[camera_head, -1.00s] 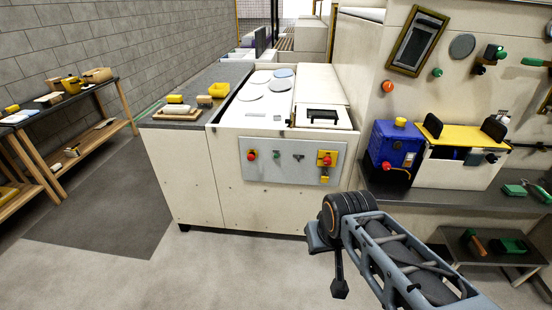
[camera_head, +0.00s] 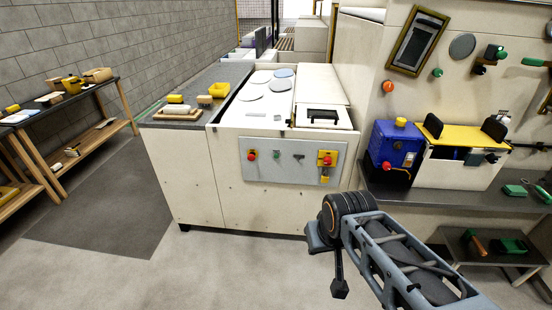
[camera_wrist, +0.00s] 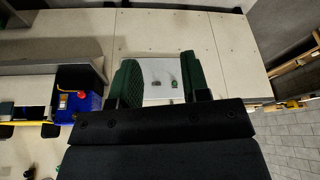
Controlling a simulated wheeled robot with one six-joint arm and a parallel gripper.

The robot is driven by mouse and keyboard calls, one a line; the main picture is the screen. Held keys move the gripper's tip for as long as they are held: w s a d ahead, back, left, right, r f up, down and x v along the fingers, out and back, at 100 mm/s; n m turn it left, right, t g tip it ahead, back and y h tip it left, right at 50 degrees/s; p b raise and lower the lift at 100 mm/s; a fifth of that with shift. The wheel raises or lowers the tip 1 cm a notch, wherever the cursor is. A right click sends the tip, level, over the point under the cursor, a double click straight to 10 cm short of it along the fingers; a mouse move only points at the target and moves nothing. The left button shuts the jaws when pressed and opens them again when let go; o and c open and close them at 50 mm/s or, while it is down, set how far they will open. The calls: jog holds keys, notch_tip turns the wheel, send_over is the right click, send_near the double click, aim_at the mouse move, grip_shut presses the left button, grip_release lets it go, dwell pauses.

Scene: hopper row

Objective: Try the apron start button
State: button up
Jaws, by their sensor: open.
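A grey control panel (camera_head: 292,160) is on the front of the pale cabinet. It bears a small green button (camera_head: 277,154), a red mushroom button (camera_head: 251,155) to its left, a dark switch (camera_head: 299,156) to its right, and a red button on a yellow plate (camera_head: 326,158). I cannot read any label, so which is the apron start is not shown; the green button fits a start. In the wrist view my gripper (camera_wrist: 161,82) is open and empty, its green-padded fingers either side of the panel, apart from it. The green button (camera_wrist: 174,85) shows between them; the outer buttons are hidden.
A blue box (camera_head: 394,145) and a yellow-topped bin (camera_head: 456,160) stand on the counter to the right. A table (camera_head: 90,93) with small items stands at the left. Floor (camera_head: 240,265) in front of the cabinet is clear.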

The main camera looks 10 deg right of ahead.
grip_shut()
dwell(1.5)
